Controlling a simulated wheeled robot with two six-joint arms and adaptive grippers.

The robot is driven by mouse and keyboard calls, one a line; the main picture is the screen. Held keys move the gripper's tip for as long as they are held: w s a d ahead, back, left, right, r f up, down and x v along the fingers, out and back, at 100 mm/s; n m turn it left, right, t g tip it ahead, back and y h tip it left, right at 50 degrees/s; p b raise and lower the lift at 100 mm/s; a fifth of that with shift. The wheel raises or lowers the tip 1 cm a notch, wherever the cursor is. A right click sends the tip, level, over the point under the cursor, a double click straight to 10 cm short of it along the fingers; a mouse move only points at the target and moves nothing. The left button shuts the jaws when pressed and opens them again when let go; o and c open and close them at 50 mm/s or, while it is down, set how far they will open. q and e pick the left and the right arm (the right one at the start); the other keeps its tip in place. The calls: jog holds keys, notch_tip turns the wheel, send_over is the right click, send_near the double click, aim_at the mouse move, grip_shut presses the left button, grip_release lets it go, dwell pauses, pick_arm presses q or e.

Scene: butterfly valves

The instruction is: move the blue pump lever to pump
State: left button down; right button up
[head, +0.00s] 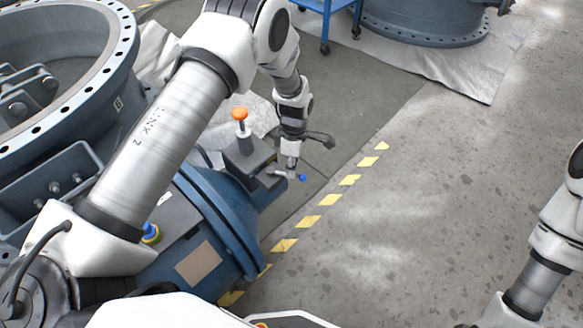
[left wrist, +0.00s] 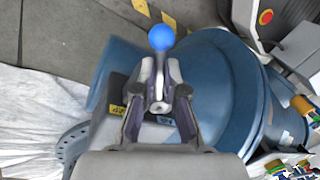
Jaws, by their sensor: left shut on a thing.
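The blue pump lever shows as a small blue ball knob (head: 302,178) at the end of a short metal rod, at the side of a dark grey housing (head: 250,160). In the left wrist view the blue knob (left wrist: 161,38) sticks out just beyond the fingertips. My left gripper (head: 291,174) reaches down from above beside the housing. It is shut on the lever below the knob; the fingers (left wrist: 160,75) close around the rod from both sides and hide part of it. My right gripper is out of view; only part of that arm shows at the right edge.
An orange knob (head: 240,113) stands on the housing, close to my left wrist. A large blue flanged valve body (head: 215,225) lies below it, and a big ring flange (head: 120,60) is at left. The floor (head: 400,220) right of the yellow dashes is clear.

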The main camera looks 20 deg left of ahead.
pick_arm(q)
jog(key=c, duration=1.2)
grip_release()
jog(key=r, duration=0.4)
jog(key=w+r, duration=0.1)
jog(key=r, duration=0.2)
jog(key=w+r, duration=0.1)
jog(key=r, duration=0.3)
jog(key=shift+w+a+r, duration=0.15)
jog(key=shift+a+r, duration=0.1)
jog(key=shift+r, duration=0.1)
